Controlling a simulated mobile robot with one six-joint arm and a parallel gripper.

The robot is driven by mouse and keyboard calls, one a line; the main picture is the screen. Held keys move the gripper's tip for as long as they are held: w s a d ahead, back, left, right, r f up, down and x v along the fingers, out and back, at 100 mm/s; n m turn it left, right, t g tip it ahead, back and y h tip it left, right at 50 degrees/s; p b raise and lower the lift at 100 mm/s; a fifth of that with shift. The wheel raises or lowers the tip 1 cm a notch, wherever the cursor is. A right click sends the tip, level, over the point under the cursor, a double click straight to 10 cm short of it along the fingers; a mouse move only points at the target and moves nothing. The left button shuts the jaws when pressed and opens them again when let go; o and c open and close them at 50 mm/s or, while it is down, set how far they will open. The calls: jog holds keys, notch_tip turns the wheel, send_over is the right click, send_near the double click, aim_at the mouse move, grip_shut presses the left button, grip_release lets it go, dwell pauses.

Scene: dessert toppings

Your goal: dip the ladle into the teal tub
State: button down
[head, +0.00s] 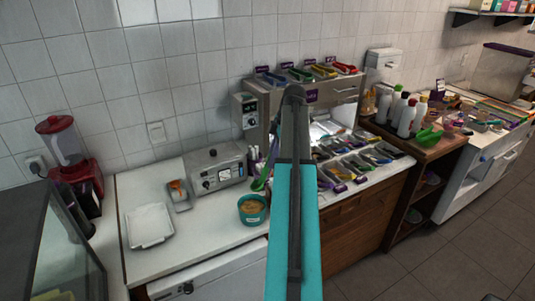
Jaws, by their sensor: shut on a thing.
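The teal tub (253,217) stands upright on the white counter left of my arm, near the front edge. It is open at the top and holds a tan, crumbly filling. A green ladle (259,184) shows just above and behind the tub in the picture, its handle slanting up to the right toward my arm. The upper end of the handle is hidden. I cannot tell whether the ladle touches anything below it. My gripper is hidden behind my own teal arm, which fills the middle of the view.
A grey appliance (215,170) stands behind the tub. A white tray (149,226) and a small grey tray (179,196) lie to the left, near a red blender (70,160). Several topping bins (350,165) fill the counter to the right. Bare white counter (205,225) lies left of the tub.

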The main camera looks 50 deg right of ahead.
aim_at(263, 182)
jog(key=shift+f, duration=0.3)
dwell(0.4)
jog(key=shift+f+b, duration=3.35)
jog(key=shift+f, duration=3.25)
jog(key=shift+w+a, duration=1.45)
jog(key=shift+w, duration=0.05)
jog(key=shift+s+d+f+t+y+b, duration=0.75)
jog(key=shift+d+f+t+y+b, duration=0.05)
jog(key=shift+f+t+y, duration=0.1)
jog(key=shift+s+d+f+t+y+b, duration=0.75)
jog(key=shift+f+t+y, duration=0.15)
